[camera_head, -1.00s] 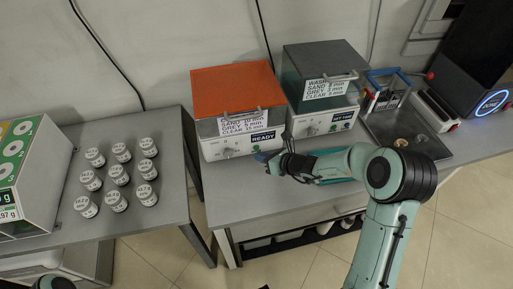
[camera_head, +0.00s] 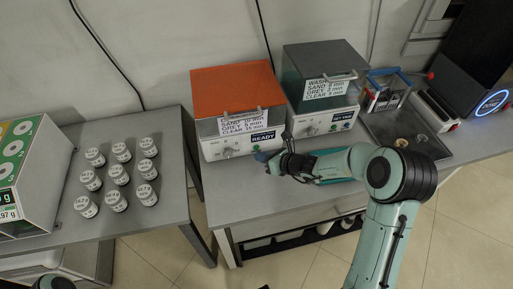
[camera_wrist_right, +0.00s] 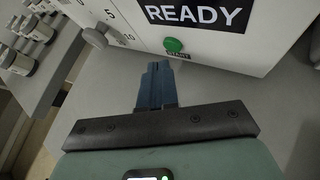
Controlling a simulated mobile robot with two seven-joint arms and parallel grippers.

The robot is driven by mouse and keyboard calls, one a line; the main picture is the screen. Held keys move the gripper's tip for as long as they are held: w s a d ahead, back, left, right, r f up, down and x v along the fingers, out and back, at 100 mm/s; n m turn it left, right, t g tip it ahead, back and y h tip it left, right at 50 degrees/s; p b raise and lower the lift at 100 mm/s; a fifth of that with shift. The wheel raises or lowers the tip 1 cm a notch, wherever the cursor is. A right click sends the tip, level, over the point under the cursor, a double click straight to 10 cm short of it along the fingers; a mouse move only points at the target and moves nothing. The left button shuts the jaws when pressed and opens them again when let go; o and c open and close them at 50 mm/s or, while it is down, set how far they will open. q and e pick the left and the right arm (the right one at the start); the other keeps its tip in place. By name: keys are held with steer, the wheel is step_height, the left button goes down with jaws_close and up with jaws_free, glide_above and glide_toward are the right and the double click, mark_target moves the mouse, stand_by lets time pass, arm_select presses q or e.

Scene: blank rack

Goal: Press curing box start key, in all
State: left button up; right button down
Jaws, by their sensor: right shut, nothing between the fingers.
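The curing box (camera_head: 238,92) has an orange lid and a white front, and its display reads READY. In the right wrist view its green start key (camera_wrist_right: 174,45) stands out below the READY display (camera_wrist_right: 196,14), with a dial (camera_wrist_right: 95,38) to the left. My right gripper (camera_head: 262,157) is shut and empty, just in front of the box's lower front. In the right wrist view its blue fingertips (camera_wrist_right: 157,68) point toward the front panel, a little below and left of the key, apparently apart from it. My left gripper is not in view.
A second box with a grey-green lid (camera_head: 322,62) stands to the right. A metal tray (camera_head: 432,148) and a caddy (camera_head: 386,88) lie farther right. Several white-lidded jars (camera_head: 117,173) stand on the left table. The bench front left of my gripper is clear.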

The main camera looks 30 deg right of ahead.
steer(key=shift+w, duration=0.1)
stand_by(0.5)
steer(key=shift+w+d, duration=0.1)
steer(key=shift+w, duration=0.2)
